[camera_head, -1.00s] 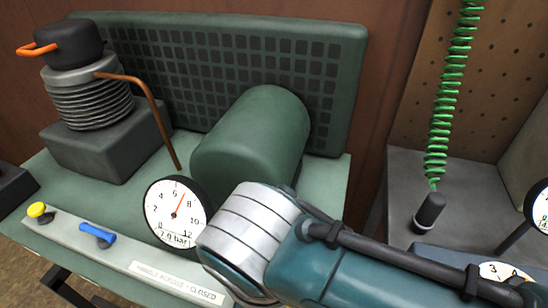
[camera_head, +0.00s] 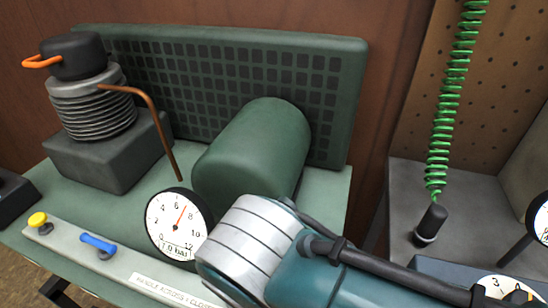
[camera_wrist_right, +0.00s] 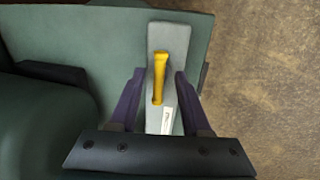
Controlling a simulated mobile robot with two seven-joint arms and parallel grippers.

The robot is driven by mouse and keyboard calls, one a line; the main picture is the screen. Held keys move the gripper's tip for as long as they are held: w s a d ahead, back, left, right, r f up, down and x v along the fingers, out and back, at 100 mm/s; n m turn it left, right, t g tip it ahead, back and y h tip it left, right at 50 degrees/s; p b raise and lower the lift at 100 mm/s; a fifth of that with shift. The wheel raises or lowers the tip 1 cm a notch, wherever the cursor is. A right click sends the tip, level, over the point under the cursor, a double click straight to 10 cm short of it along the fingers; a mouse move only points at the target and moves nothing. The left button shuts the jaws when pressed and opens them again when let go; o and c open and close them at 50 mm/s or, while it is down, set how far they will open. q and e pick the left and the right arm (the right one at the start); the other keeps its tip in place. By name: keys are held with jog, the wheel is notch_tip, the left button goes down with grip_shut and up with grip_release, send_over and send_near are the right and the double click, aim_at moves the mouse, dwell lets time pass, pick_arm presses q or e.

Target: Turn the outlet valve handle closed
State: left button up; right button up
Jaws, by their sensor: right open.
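A yellow lever handle (camera_wrist_right: 159,78) lies lengthwise along a pale grey strip (camera_wrist_right: 178,40) in the right wrist view. My right gripper (camera_wrist_right: 157,74) is open, with one finger on each side of the handle's strip; I cannot tell if either touches it. In the head view the strip (camera_head: 60,239) carries a yellow knob (camera_head: 38,219), a blue lever handle (camera_head: 98,243) and a label (camera_head: 170,293) about handle across meaning closed. My right arm (camera_head: 330,280) hides the strip's right end and my right gripper there. My left gripper is not in view.
A round pressure gauge (camera_head: 178,223) stands close beside my right wrist. Behind it are a green cylinder (camera_head: 255,150), a gridded green panel (camera_head: 330,70) and a ribbed compressor (camera_head: 95,105) with a copper pipe. A green coiled hose (camera_head: 440,120) hangs at the right.

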notch_tip(320, 180, up, 9)
jog(key=s+p, duration=0.1)
jog(key=p, duration=0.2)
jog(key=shift+s+a+r, duration=0.15)
jog(key=shift+s+a, duration=0.15)
jog(key=shift+s, duration=0.05)
